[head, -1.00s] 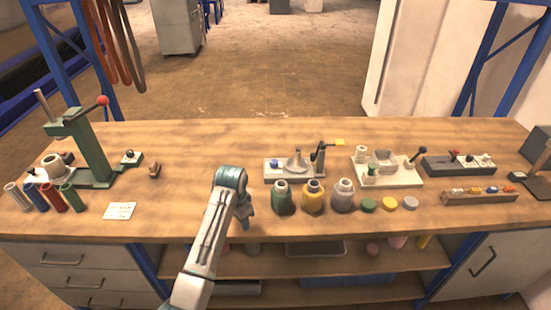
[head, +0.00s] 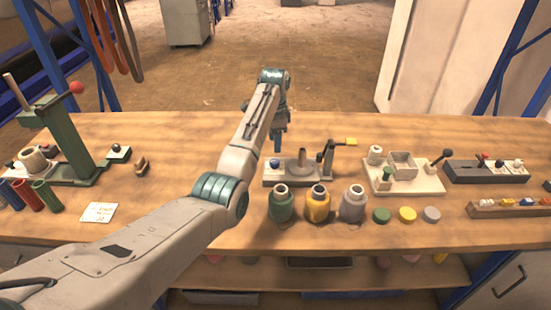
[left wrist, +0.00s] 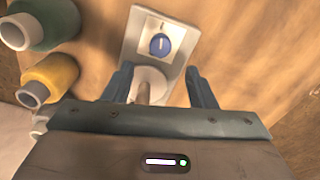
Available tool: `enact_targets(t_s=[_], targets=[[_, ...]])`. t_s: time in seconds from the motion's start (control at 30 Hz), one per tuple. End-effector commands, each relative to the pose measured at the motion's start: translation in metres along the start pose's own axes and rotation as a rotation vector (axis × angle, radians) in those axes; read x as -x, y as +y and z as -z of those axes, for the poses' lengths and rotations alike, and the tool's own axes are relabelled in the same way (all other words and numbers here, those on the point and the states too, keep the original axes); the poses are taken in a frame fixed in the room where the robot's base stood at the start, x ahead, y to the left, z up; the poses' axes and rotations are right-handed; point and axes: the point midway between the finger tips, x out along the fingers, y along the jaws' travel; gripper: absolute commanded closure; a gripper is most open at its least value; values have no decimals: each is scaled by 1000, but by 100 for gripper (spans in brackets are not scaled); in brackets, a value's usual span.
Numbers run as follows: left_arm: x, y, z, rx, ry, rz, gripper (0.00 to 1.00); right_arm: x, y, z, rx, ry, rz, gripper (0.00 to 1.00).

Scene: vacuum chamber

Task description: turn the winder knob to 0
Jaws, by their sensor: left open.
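The winder (head: 310,177) is a pale plate with a grey post on a round disc and a dark green upright with a yellow tab. Its blue knob (head: 274,163) sits at the plate's left end in the head view. In the left wrist view the round blue knob (left wrist: 160,44) shows a white pointer line on a pale square; the scale marks are too small to read. My left gripper (head: 278,150) is open and points down just above the knob end. In the wrist view its fingers (left wrist: 158,75) are apart, with the post and disc partly between them. My right gripper is not visible.
Green, yellow and grey bottles (head: 318,204) stand in front of the winder, with coloured caps (head: 407,214) to their right. A pale tray (head: 410,180) with small parts stands right of the winder. A green press (head: 70,140) stands left. Open wood lies left of the winder.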

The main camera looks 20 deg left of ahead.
Motion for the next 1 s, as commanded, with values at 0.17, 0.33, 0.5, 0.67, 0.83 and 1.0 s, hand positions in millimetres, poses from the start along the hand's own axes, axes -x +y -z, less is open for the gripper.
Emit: enact_targets(t_s=[0.17,0.33,0.5,0.67,0.83,1.0], targets=[[-34,1,-1,1,-2,-4,48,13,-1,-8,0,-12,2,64],[-64,1,-1,2,-2,-3,48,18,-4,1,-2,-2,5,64],[-82,0,-1,2,-1,-1,48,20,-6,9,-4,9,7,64],[-88,0,0,2,0,0,48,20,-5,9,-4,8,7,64],[-88,0,0,2,0,1,48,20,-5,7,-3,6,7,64],[-88,0,-1,2,0,1,76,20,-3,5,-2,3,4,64]])
